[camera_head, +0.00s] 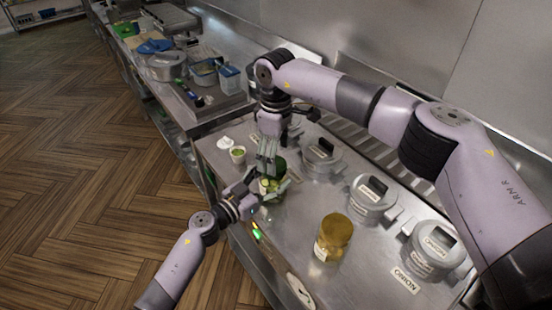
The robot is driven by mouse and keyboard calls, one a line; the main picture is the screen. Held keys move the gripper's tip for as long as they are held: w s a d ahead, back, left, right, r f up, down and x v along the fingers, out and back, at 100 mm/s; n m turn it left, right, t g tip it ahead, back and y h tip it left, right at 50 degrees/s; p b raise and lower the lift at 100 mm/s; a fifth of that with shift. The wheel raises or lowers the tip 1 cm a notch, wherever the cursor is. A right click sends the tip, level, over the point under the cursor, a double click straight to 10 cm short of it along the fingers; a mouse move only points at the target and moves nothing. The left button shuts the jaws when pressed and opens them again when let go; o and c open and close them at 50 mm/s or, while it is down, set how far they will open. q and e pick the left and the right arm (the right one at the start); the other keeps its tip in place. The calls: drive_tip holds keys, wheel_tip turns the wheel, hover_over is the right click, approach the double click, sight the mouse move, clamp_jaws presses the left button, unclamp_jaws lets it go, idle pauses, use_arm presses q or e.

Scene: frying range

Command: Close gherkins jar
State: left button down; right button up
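The gherkins jar (271,187) stands near the front edge of the steel counter, with green contents showing. My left gripper (267,188) reaches in from the lower left with its fingers around the jar's sides, apparently gripping it. My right gripper (270,155) points down from above, right over the jar. A dark green round piece (280,166), which looks like the lid, shows at the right gripper's fingertips, close over the jar's mouth. The fingers hide much of it. I cannot tell whether the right fingers are shut on it or whether it touches the jar.
Grey lidded containers (372,197) line the counter's back, one labelled onion (436,250). A small cup with green contents (237,154) stands to the left. Another counter (215,112) holds pans and tubs.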

drive_tip(key=shift+r, duration=0.9)
drive_tip(key=shift+c, duration=0.3)
